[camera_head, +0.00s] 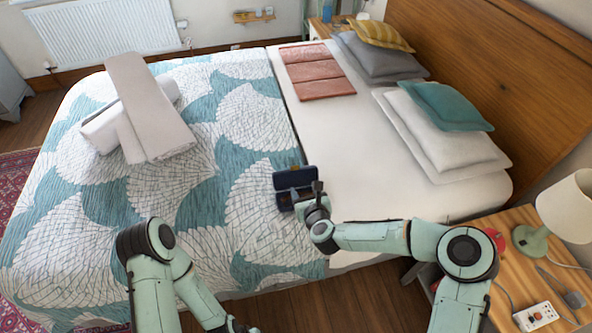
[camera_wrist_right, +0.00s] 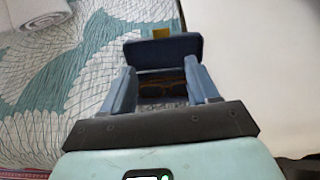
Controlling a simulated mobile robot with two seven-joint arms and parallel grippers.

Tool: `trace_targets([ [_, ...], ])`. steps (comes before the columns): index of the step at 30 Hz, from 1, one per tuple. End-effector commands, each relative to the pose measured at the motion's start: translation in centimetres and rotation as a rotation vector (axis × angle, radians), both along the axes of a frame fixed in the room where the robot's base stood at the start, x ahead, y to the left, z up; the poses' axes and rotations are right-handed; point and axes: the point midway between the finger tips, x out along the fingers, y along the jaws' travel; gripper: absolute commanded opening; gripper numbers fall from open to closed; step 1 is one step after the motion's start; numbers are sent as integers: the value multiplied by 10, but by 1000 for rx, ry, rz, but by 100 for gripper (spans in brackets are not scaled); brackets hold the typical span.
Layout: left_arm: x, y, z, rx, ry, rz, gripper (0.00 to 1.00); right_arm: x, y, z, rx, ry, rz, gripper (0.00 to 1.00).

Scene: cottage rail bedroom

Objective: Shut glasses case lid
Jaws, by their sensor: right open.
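The dark blue glasses case (camera_head: 294,177) lies on the bed, with its lid standing open on the far side. In the right wrist view the raised lid (camera_wrist_right: 163,50) is straight ahead, and brown glasses (camera_wrist_right: 165,88) show in the case below it. My right gripper (camera_head: 318,188) is at the case's near right side in the head view. Its two fingers (camera_wrist_right: 161,88) are spread apart with nothing held between them. I cannot tell whether they touch the case. My left gripper (camera_head: 243,327) is low at the bottom edge, partly cut off, away from the case.
The bed carries a patterned teal and white quilt (camera_head: 215,215), rolled and folded towels (camera_head: 150,105) at the left, a folded pink throw (camera_head: 315,70) and pillows (camera_head: 440,130). A wooden nightstand (camera_head: 510,265) with a lamp (camera_head: 568,205) is at the right. Bare quilt surrounds the case's left.

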Motion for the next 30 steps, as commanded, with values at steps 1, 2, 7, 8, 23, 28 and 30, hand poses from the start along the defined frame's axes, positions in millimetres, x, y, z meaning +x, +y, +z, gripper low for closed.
trace_targets([
  [1,0,0,-1,0,0,0,43,4,1,5,33,-2,-21,60],
  [2,0,0,0,0,0,0,43,6,1,7,46,-2,-29,60],
  [7,2,0,4,0,-2,0,43,21,6,4,64,-2,-39,60],
  [8,3,0,6,0,-3,0,43,26,7,2,63,-3,-40,60],
  [23,18,0,33,0,-20,-1,43,101,32,-30,58,-3,-35,60],
  [28,22,0,40,0,-25,0,43,116,36,-37,58,-4,-35,60],
  [30,23,0,41,0,-26,-1,43,120,37,-38,59,-4,-35,60],
])
